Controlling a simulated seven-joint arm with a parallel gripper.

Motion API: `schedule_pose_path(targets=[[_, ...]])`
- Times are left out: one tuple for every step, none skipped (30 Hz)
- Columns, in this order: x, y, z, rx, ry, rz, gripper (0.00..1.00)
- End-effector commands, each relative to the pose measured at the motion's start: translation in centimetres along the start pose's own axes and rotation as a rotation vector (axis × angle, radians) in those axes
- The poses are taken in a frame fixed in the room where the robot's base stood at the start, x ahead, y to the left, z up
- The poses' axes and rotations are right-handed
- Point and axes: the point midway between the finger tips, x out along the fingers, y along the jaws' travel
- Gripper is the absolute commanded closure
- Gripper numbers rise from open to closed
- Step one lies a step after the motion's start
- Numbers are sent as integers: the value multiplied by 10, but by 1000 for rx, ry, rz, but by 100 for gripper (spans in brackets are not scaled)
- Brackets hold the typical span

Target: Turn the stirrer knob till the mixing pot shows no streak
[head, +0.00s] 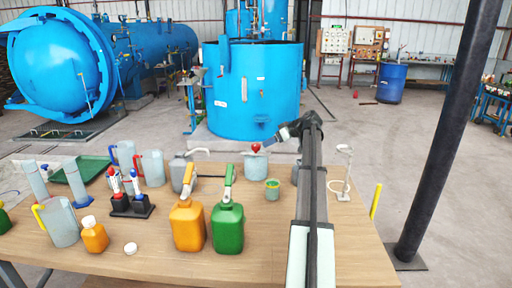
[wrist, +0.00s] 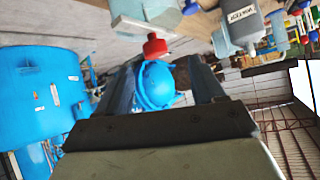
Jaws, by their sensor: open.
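The mixing pot (head: 256,167) is a pale grey vessel at the back of the wooden table, with a red stirrer knob (head: 256,148) on top. My gripper (head: 270,141) is beside the knob on its right, apart from the table. In the wrist view, the open fingers (wrist: 160,68) point toward the red knob (wrist: 154,46), which appears just beyond the fingertips, with nothing held. The pot (wrist: 143,18) shows behind the knob there, cut off by the top edge. I cannot make out any streak.
A small green-banded jar (head: 272,190) stands in front of the pot. A grey can (head: 181,175) is to its left. Orange (head: 187,228) and green (head: 228,230) jugs stand nearer. A white stand (head: 343,172) is at right. A blue tank (head: 250,95) rises behind the table.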

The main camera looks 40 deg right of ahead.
Motion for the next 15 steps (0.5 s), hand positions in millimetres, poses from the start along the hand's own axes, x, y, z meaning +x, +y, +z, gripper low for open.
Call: schedule_pose_path(targets=[[-9, -4, 11, -22, 62, 12, 32], [-12, -4, 13, -36, 96, 19, 32], [-17, -3, 15, -52, 135, 28, 32], [-20, -2, 17, -62, 160, 35, 32], [-23, -2, 18, -71, 182, 42, 32], [-26, -1, 18, -81, 206, 50, 32], [-28, -1, 19, -86, 219, 54, 32], [-29, 0, 19, -91, 230, 57, 32], [-30, 0, 19, -95, 240, 62, 32], [-30, 1, 19, -97, 245, 64, 32], [-28, 1, 19, -98, 248, 64, 32], [-26, 2, 18, -99, 249, 64, 32], [-23, 2, 17, -99, 250, 64, 32], [-20, 2, 16, -99, 249, 63, 32], [-15, 3, 15, -99, 248, 63, 32]])
